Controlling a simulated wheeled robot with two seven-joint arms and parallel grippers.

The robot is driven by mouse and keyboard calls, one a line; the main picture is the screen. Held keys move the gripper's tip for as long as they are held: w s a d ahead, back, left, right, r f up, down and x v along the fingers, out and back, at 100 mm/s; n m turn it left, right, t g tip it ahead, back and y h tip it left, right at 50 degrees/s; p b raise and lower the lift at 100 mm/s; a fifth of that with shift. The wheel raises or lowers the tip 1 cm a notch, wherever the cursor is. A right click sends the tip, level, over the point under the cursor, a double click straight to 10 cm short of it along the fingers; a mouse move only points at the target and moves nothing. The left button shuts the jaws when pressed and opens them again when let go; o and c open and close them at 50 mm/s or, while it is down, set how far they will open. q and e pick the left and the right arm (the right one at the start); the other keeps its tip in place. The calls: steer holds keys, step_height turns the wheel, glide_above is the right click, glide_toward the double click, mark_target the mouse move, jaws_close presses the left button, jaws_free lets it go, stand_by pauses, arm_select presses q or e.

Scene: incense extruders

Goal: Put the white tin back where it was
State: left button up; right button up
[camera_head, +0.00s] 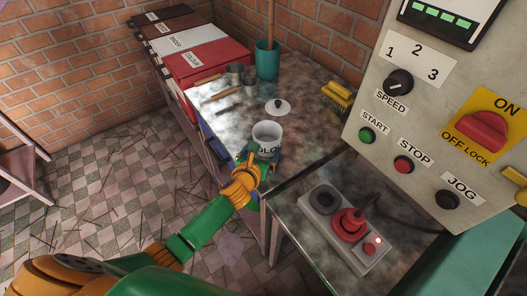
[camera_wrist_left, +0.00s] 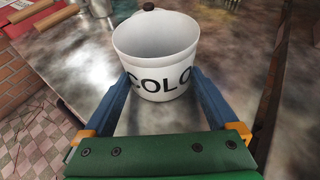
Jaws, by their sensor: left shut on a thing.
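The white tin (camera_head: 267,132) is open at the top and has black letters on its side, of which "COLO" can be read. It is upright at the near left part of the metal-topped bench. My left gripper (camera_head: 263,157) is shut on it. In the left wrist view the blue fingers of the left gripper (camera_wrist_left: 157,88) press on both sides of the tin (camera_wrist_left: 155,45). I cannot tell whether its base touches the bench. A white lid with a dark knob (camera_head: 278,106) lies on the bench just behind the tin. My right gripper's fingers do not show.
Grey metal cups (camera_head: 235,76) and wooden-handled tools stand or lie at the back left of the bench (camera_head: 305,95). A teal pot (camera_head: 267,60) and a yellow brush (camera_head: 338,95) are further back. A pedal-like box with a red knob (camera_head: 348,222) and a control panel (camera_head: 430,100) are at right.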

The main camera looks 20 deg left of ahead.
arm_select(q)
steer(key=o, duration=1.2)
steer(key=shift+o, duration=0.2)
steer(key=shift+s+r, duration=0.15)
steer(key=shift+s, duration=0.05)
steer(key=p+v, duration=0.2)
steer(key=v, duration=0.9)
steer(key=shift+s, duration=0.3)
steer(key=shift+r, duration=0.15)
